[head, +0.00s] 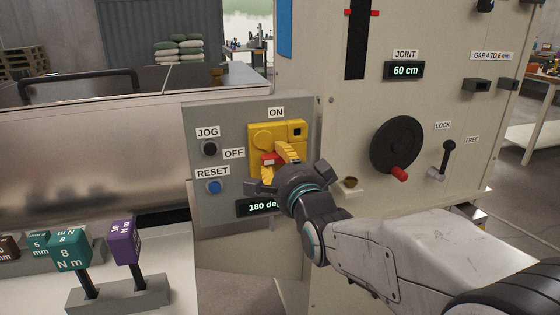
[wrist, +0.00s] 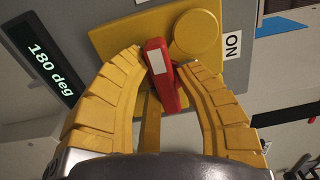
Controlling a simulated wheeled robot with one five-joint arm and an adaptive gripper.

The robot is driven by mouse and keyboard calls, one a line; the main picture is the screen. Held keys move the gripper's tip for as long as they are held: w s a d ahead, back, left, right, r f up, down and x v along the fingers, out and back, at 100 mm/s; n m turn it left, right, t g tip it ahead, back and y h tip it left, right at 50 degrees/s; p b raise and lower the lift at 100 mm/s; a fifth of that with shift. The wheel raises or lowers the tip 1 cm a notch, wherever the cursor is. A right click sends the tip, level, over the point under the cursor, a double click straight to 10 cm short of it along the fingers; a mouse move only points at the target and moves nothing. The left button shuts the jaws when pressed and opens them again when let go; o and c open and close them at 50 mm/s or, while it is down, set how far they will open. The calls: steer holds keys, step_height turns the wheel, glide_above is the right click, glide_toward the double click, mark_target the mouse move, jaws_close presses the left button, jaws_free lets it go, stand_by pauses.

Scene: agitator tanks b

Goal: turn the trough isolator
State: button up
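The trough isolator (head: 264,138) is a yellow unit with a red handle on the grey control panel, below the ON label and right of the OFF label. The red handle (wrist: 168,92), with a white patch, lies between the two yellow fingers of my gripper (head: 276,162) in the wrist view. Both fingertips appear to touch its sides, so my gripper looks shut on it. In the head view only a bit of red shows, as my fingers and wrist cover the rest. A display (wrist: 50,72) below the isolator reads 180 deg.
The JOG button (head: 209,148) and blue RESET button (head: 214,187) sit left of the isolator. A black handwheel (head: 397,146) and LOCK/FREE lever (head: 447,158) are on the cabinet at right. Torque tools (head: 124,241) stand in a rack at lower left.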

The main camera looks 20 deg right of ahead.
jaws_close()
steer(key=shift+f+b, duration=0.15)
steer(key=shift+b, duration=0.4)
steer(key=m+b, duration=0.2)
steer(key=b, duration=0.2)
steer(key=shift+f, duration=0.15)
steer(key=m+b, duration=0.1)
steer(key=b, duration=0.2)
steer(key=shift+a+m, duration=0.1)
steer(key=shift+m, duration=0.2)
steer(key=m+b, duration=0.1)
steer(key=b, duration=0.2)
steer(key=shift+r+m, duration=0.2)
steer(key=shift+m, duration=0.2)
steer(key=m, duration=0.1)
steer(key=r+m, duration=0.1)
steer(key=m, duration=0.1)
steer(key=shift+m+b, duration=0.3)
steer(key=m, duration=0.5)
steer(key=shift+r+m, duration=0.25)
steer(key=shift+m, duration=0.35)
